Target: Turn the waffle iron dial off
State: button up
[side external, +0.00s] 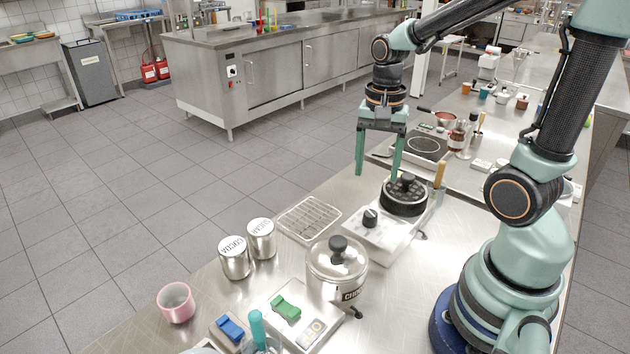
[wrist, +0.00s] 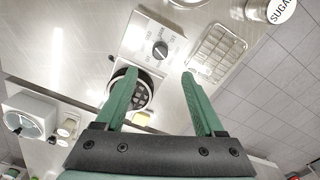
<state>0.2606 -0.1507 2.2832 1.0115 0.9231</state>
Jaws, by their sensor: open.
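The waffle iron (side external: 388,236) has a white base with a round dark waffle plate at its far end, and stands on the steel counter. Its black dial (side external: 370,217) is on the near part of the base. In the wrist view the dial (wrist: 160,50) sits on a white panel with printed marks, and its pointer setting is too small to read surely. My gripper (side external: 378,175) is open and empty above the waffle iron, fingers pointing down. In the wrist view my gripper (wrist: 160,74) has its green fingers apart, with the dial between and just beyond the tips.
A wire rack (side external: 310,218) lies left of the waffle iron. A lidded pot (side external: 337,270) stands close in front, with cocoa (side external: 235,258) and sugar (side external: 261,239) tins to its left. A hot plate (side external: 420,147) and bottles (side external: 457,138) are behind.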

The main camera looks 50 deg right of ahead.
aim_at(371, 213)
notch_tip(371, 213, down, 11)
dwell(0.4)
grip_shut()
